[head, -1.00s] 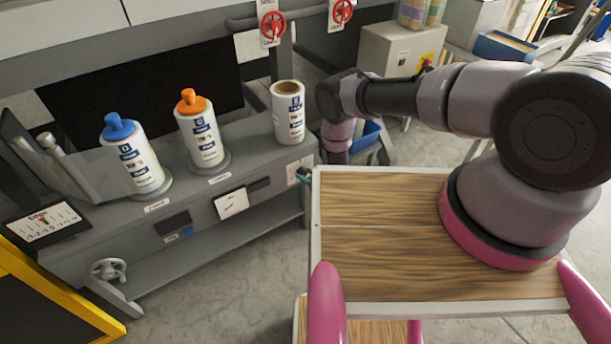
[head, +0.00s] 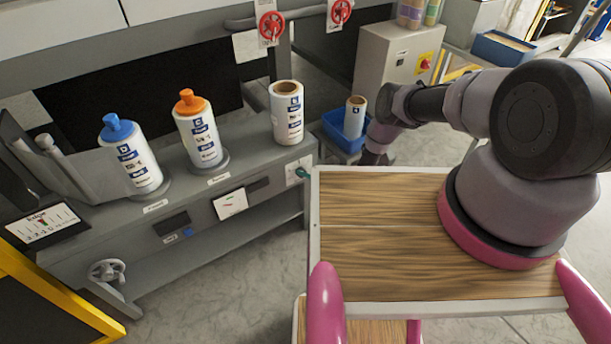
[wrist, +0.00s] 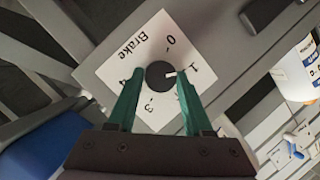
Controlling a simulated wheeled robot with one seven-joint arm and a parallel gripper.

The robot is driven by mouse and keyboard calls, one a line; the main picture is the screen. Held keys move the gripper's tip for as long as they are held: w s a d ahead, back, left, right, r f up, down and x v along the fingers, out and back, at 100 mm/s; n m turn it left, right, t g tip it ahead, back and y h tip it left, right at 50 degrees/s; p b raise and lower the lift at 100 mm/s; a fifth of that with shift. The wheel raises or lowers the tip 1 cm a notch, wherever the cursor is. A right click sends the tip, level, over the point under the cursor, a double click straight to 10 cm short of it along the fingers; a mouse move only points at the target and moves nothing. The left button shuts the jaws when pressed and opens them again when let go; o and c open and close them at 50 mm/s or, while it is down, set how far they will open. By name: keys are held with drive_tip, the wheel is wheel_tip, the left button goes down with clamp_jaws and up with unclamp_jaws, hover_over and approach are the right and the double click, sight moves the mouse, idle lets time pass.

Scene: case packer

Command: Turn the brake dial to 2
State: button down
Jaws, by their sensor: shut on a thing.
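The brake dial (wrist: 157,77) is a round dark knob on a white plate marked "Brake" (wrist: 128,42) in the wrist view. Its white mark points toward the numeral 1. The 0 and 3 are readable, the 4 is partly covered by the left finger, and the 2 is not visible, the right finger lying over that part. My gripper (wrist: 158,92) has its green fingers on either side of the knob, shut on it. In the head view, a green fingertip (head: 303,172) shows at the right end of the machine front, by a small white plate (head: 294,171).
Red valve wheels (head: 271,26) hang above.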

drive_tip(key=shift+m+y, duration=0.3)
drive_tip(key=shift+m, duration=0.1)
idle(0.3)
drive_tip(key=shift+c, duration=1.6)
unclamp_jaws()
drive_tip(key=v, duration=1)
drive_tip(key=shift+s+d, duration=0.25)
drive_tip(key=shift+d, duration=0.1)
